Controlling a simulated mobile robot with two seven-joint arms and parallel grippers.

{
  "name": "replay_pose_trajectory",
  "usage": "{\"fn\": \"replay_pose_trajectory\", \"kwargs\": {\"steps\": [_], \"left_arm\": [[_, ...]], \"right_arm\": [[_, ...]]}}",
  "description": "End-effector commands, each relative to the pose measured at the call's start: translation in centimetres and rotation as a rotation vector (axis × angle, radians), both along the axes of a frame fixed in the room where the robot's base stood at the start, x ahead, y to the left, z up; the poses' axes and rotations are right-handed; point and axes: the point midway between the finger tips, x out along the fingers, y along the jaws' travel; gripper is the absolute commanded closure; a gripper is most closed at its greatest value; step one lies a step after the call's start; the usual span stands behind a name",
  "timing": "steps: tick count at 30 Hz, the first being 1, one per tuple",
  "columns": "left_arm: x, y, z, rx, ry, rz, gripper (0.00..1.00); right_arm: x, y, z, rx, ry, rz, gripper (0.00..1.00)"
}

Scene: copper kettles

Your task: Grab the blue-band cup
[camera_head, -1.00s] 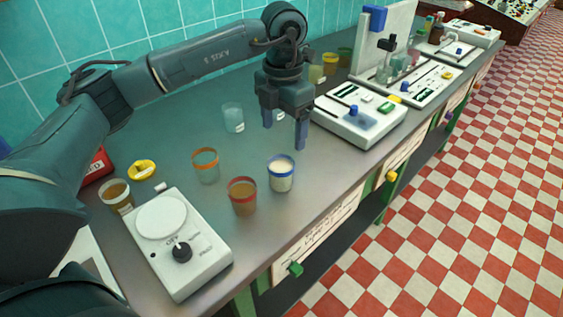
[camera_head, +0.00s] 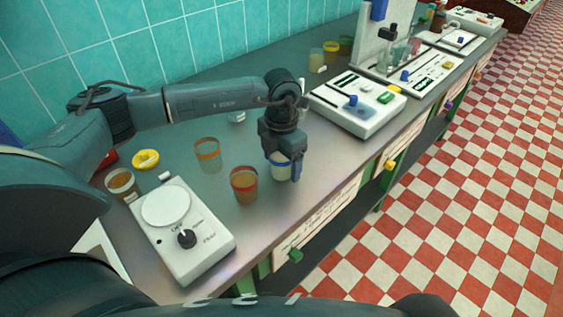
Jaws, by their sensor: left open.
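The blue-band cup (camera_head: 280,171) stands on the grey bench near its front edge, with pale contents. My left gripper (camera_head: 282,168) is directly over it, pointing down. Its open fingers reach down at the cup's rim and hide part of the blue band. One finger shows at the cup's right side; I cannot tell whether either finger touches it. My right gripper is not in view.
A red-banded cup (camera_head: 244,185) stands close to the left of the blue-band cup, and an orange-rimmed cup (camera_head: 208,154) behind it. A white scale (camera_head: 180,230) is at front left. A white instrument (camera_head: 357,105) stands to the right. The bench front edge is close.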

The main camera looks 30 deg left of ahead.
Motion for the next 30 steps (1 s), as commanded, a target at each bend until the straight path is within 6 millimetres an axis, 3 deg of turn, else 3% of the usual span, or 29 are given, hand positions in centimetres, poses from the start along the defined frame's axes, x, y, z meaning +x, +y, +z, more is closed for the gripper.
{"fn": "replay_pose_trajectory", "kwargs": {"steps": [8,26,30], "left_arm": [[0.03,0.01,-0.29,0.0,-0.001,0.0,0.24],[0.03,0.02,-0.23,0.0,-0.001,0.001,0.73],[0.05,0.02,-0.18,-0.001,-0.002,0.001,0.74]], "right_arm": [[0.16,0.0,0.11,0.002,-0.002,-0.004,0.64],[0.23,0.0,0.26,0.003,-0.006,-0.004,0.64],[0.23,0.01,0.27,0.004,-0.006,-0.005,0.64]]}}
